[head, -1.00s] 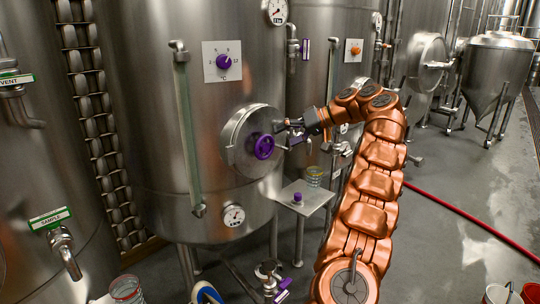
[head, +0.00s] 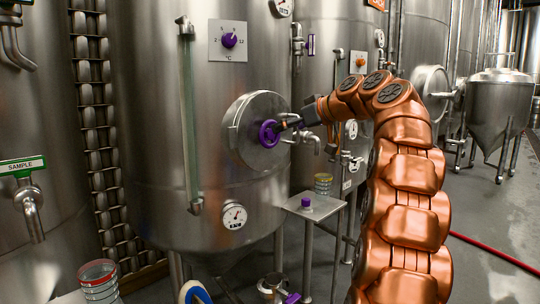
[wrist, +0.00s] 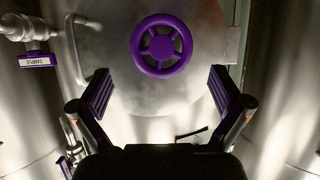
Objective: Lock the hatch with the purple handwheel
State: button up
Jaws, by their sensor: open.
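The purple handwheel (head: 268,134) sits at the middle of the round steel hatch (head: 243,120) on the front of the big tank. In the wrist view the handwheel (wrist: 161,46) faces me, a spoked ring above the fingers, with the hatch plate (wrist: 160,98) around it. My gripper (wrist: 160,98) is open and empty, one finger to each side and below the handwheel. In the head view my gripper (head: 287,127) is close to the right side of the handwheel. Its fingertips are partly hidden, and contact cannot be told there; the wrist view shows the wheel clear of the fingers.
A purple temperature knob (head: 229,40) is above the hatch and a gauge (head: 234,216) below it. A sample valve (wrist: 32,33) and hatch handle (wrist: 76,45) are left of my gripper in the wrist view.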

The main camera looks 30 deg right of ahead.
aim_at(272, 134)
jog(key=shift+x, duration=3.8)
jog(key=shift+c, duration=0.4)
jog(key=c, duration=0.8)
